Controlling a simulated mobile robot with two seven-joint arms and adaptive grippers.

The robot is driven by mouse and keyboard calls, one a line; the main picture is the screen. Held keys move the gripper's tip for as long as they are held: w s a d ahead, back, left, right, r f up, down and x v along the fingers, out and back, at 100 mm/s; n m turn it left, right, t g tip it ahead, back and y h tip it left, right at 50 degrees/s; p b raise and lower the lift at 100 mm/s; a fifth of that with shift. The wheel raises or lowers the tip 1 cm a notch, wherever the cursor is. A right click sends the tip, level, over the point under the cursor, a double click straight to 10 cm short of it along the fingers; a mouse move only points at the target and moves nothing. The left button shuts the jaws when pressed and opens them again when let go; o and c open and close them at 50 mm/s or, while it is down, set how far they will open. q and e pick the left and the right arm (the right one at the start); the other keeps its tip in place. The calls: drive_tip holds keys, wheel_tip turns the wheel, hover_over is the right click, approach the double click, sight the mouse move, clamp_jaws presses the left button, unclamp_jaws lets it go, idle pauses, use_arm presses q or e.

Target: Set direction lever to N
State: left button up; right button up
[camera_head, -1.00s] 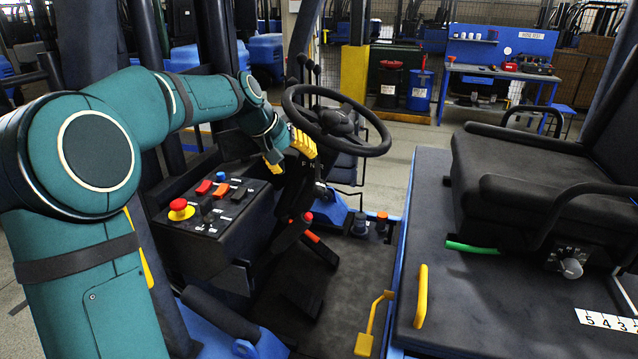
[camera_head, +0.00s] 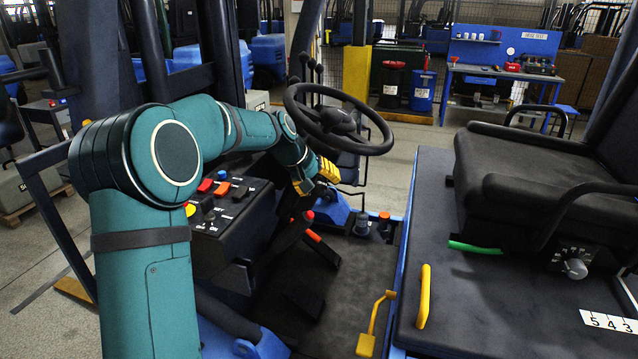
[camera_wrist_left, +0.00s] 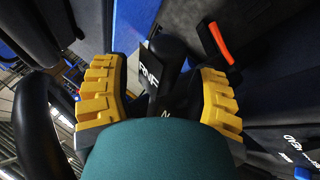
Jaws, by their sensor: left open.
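My left gripper (camera_head: 315,179) has yellow fingers and is below the steering wheel, beside the steering column. In the left wrist view my left gripper (camera_wrist_left: 160,98) is open, one finger on each side of a black lever (camera_wrist_left: 167,55). A dark plate with white letters R, N, F (camera_wrist_left: 149,72) is next to this lever, and another N shows lower down. I cannot tell whether the fingers touch the lever, or which letter it stands at. In the head view the gripper and wrist hide the lever. My right gripper is not in view.
The black steering wheel (camera_head: 337,119) is just above my gripper. A button console (camera_head: 233,207) is beneath my left forearm. A blue-based pedal area with an orange-tipped lever (camera_head: 313,236) lies below. The seat (camera_head: 545,165) and yellow handle (camera_head: 423,296) are to the right.

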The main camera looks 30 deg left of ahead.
use_arm(q)
clamp_jaws()
drive_tip(key=a+m+g+p, duration=0.1)
drive_tip(key=p, duration=0.1)
drive_tip(key=s+a+r+m+h+p, duration=0.1)
drive_tip(key=p, duration=0.1)
drive_tip(key=a+m+g+h+p, duration=0.1)
drive_tip(key=shift+s+a+r+g+p, duration=0.3)
drive_tip(key=shift+a+r+p, duration=0.1)
unclamp_jaws()
drive_tip(key=v, duration=1.2)
